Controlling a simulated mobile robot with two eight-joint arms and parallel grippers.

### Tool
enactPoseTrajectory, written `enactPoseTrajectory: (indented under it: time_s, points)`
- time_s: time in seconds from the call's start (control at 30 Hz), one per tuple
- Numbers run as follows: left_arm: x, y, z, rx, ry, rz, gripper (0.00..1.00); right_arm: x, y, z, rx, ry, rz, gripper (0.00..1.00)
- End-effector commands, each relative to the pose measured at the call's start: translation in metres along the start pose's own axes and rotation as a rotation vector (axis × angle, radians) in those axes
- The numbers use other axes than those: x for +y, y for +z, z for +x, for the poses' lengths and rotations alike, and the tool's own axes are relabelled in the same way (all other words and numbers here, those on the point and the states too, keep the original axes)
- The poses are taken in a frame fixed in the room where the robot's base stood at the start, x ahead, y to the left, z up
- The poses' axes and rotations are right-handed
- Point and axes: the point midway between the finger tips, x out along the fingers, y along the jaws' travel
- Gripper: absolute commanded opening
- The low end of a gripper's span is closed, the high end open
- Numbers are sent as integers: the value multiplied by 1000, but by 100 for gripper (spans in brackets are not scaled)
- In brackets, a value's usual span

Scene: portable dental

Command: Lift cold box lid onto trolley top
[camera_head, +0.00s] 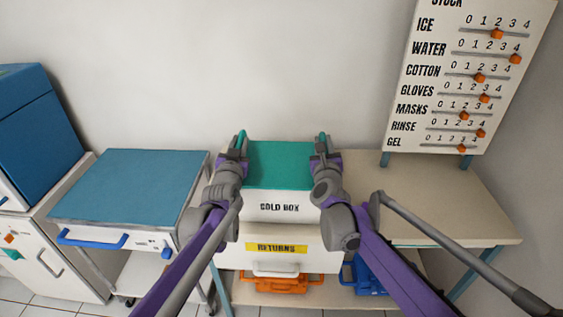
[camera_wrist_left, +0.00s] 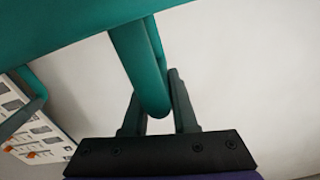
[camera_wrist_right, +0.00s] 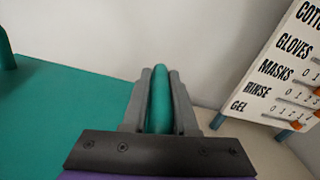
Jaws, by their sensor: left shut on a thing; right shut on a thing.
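The cold box (camera_head: 279,208) is white with a teal lid (camera_head: 280,165) on top, and stands on the bench above a drawer marked RETURNS. The lid has a teal handle on each side. My left gripper (camera_head: 240,143) is shut on the left handle, which shows between its fingers in the left wrist view (camera_wrist_left: 150,75). My right gripper (camera_head: 323,142) is shut on the right handle, seen between its fingers in the right wrist view (camera_wrist_right: 160,100). I cannot tell whether the lid is seated or slightly raised. The trolley top (camera_head: 130,185) is blue, bare and left of the bench.
A blue box (camera_head: 30,130) stands on a white cabinet at the far left. The bench top (camera_head: 430,200) right of the cold box is clear. A stock board (camera_head: 470,75) stands behind it. Orange (camera_head: 275,284) and blue (camera_head: 365,277) crates sit below the bench.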

Motion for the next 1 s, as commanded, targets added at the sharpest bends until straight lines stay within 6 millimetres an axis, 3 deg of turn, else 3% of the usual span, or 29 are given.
enactPoseTrajectory:
  time_s: [0.57, 1.0]
  points:
    - [-2, -2, 0, 1, -2, 2, 0, -2, 2, 0, -1, -2, -3, 0]
    - [-11, -47, 1, 13, -5, 3, 0, -11, 47, 1, -13, -5, -2, 0]
